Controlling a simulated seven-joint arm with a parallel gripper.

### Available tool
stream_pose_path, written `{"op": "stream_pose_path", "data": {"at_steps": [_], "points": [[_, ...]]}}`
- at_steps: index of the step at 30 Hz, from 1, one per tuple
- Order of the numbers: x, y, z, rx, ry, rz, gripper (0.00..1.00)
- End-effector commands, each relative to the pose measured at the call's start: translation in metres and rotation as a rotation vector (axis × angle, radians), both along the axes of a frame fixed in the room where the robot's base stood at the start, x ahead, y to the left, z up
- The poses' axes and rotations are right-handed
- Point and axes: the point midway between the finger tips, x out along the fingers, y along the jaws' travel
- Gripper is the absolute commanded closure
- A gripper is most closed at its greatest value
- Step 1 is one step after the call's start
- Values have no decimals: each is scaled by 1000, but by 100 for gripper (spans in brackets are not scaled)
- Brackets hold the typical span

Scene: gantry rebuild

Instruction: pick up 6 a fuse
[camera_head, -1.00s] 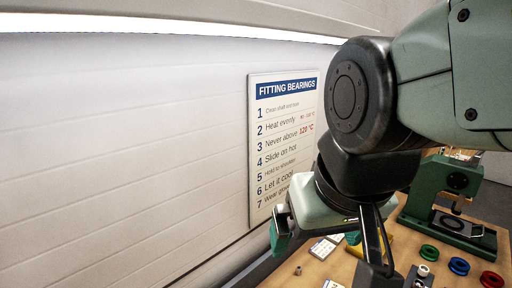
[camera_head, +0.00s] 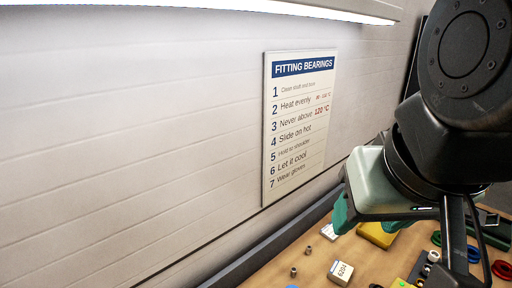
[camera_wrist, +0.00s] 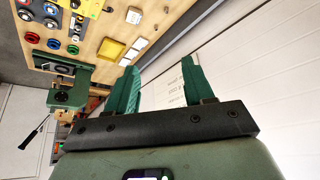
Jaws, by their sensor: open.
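I cannot pick out a 6 A fuse for sure in either view. Two small grey cylinders, one nearer (camera_head: 294,271) and one farther (camera_head: 309,250), stand on the wooden bench top (camera_head: 262,277) in the head view; their kind is too small to tell. My gripper (camera_head: 368,221) is at the right in the head view, above the bench's back part, with teal fingers apart. In the wrist view my gripper (camera_wrist: 160,88) is open, with only wall and sign behind the gap between its fingers.
A white box marked 6204 (camera_head: 341,272) and a yellow block (camera_head: 378,235) are on the bench. Green (camera_head: 437,239), blue (camera_head: 472,254) and red (camera_head: 502,269) rings lie at the right. A green press (camera_wrist: 70,92) shows in the wrist view. The wall sign (camera_head: 300,125) hangs behind.

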Motion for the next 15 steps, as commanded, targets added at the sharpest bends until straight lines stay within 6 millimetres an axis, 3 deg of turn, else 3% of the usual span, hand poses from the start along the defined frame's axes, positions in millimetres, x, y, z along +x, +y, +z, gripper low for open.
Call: {"op": "stream_pose_path", "data": {"at_steps": [5,15], "points": [[8,7,-19,-61,118,75,48],[33,46,-98,-491,529,424,48]]}}
